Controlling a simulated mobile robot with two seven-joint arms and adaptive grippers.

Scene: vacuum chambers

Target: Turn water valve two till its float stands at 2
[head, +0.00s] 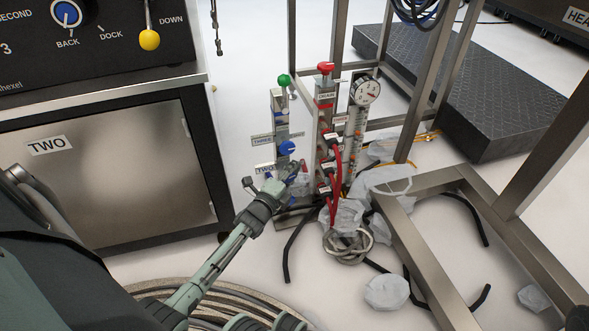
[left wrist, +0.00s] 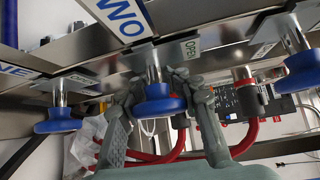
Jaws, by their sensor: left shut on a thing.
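Water valve two has a blue round knob (left wrist: 160,103) under the large TWO label (left wrist: 125,17) in the left wrist view. My left gripper (left wrist: 158,82) is shut on this knob, its fingers on both sides of it. In the head view my left gripper (head: 291,178) reaches the valve column beside the small TWO label (head: 265,168) and hides the knob. The blue knob of valve three (head: 287,147) is just above. Scaled tubes (head: 354,135) stand right of the valves; I cannot read valve two's float. A greenish part of mine, possibly the right gripper, is cut off by the bottom edge.
Other blue knobs flank the held one in the left wrist view, one at left (left wrist: 57,122) and one at right (left wrist: 300,72). Red hoses (head: 335,180) hang close by on the right. A round gauge (head: 365,90) and steel frame (head: 440,195) stand near.

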